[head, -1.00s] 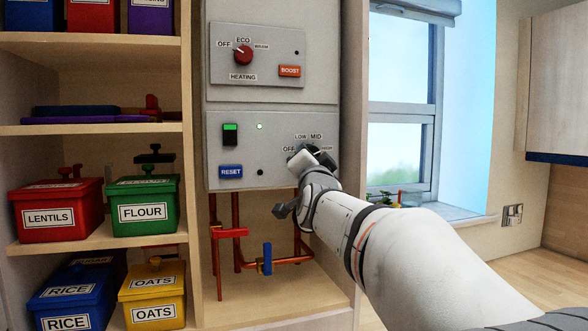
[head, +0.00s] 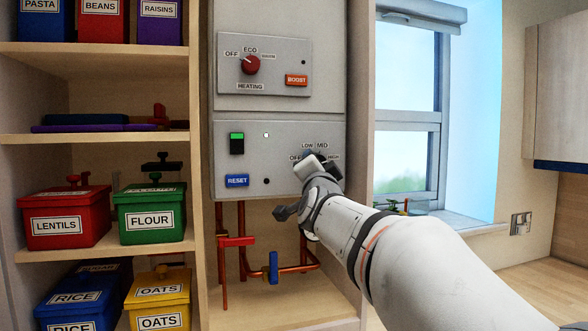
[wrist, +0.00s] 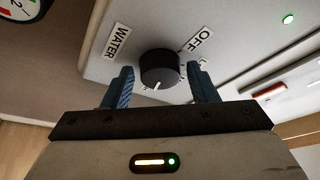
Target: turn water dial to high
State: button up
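The water dial (wrist: 159,68) is a round black knob with a white mark that points down in the wrist view, away from the OFF label (wrist: 197,41). The WATER label (wrist: 117,41) is left of it there. My gripper (wrist: 162,80) is open, with one blue finger on each side of the dial; small gaps show, and I see no clear contact. In the head view my gripper (head: 314,166) covers most of the dial on the lower grey panel (head: 290,180).
The heating dial (head: 250,64) and boost button (head: 296,80) are on the panel above. The reset button (head: 237,180) and a green-lit switch (head: 237,143) are to the left. Copper pipes with red (head: 237,241) and blue (head: 273,267) handles run below.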

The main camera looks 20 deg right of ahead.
jog(key=shift+o, duration=0.8)
jog(key=b+v, duration=0.1)
jog(key=v, duration=0.7)
jog(key=shift+b, duration=0.35)
